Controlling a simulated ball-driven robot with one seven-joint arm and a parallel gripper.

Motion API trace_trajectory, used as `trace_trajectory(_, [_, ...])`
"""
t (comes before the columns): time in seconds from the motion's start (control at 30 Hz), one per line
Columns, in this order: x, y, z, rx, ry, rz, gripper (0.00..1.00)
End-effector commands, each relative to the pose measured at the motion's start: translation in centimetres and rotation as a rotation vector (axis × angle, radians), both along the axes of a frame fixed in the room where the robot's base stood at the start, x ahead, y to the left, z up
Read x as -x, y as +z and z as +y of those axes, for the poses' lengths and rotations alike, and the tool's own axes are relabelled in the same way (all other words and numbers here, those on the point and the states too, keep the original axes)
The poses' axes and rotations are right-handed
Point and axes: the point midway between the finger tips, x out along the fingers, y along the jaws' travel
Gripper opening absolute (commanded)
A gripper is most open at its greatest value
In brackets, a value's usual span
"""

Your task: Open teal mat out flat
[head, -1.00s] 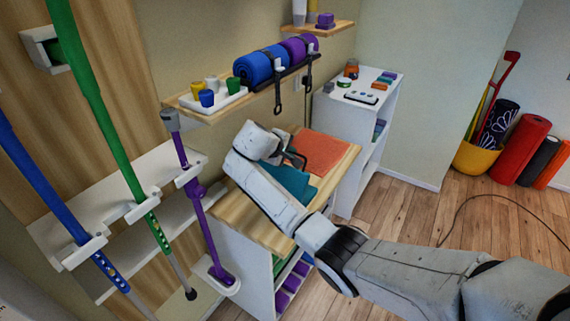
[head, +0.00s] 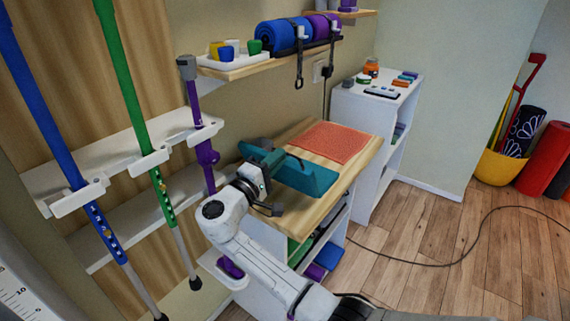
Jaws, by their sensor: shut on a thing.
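The teal mat (head: 308,180) lies on the wooden top of a low shelf unit. Its left part is lifted and bent up at my gripper, with the rest spread to the right, its near edge by the front of the top. My gripper (head: 262,172) is at the mat's left end, shut on the mat. The fingertips are partly hidden by the mat and the gripper's own body. How many layers are folded cannot be told.
An orange textured mat (head: 336,141) lies flat behind the teal mat on the wooden top (head: 312,214). A wall shelf (head: 236,70) with cups and rolled mats hangs above. Purple, green and blue poles stand at left. A white shelf unit (head: 362,128) stands to the right.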

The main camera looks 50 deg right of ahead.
Motion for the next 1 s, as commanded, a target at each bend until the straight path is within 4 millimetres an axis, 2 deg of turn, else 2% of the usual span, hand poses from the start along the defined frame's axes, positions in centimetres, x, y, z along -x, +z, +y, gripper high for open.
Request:
trace_trajectory(0.03, [-0.1, -1.5, 0.7, 0.038, 0.005, -0.002, 0.0])
trace_trajectory(0.5, [0.1, -6.3, 4.8, 0.38, 0.002, -0.011, 0.0])
trace_trajectory(0.87, [0.2, -10.6, 6.8, 0.641, 0.002, -0.019, 0.0])
trace_trajectory(1.0, [0.1, -12.2, 7.4, 0.642, 0.005, -0.021, 0.0])
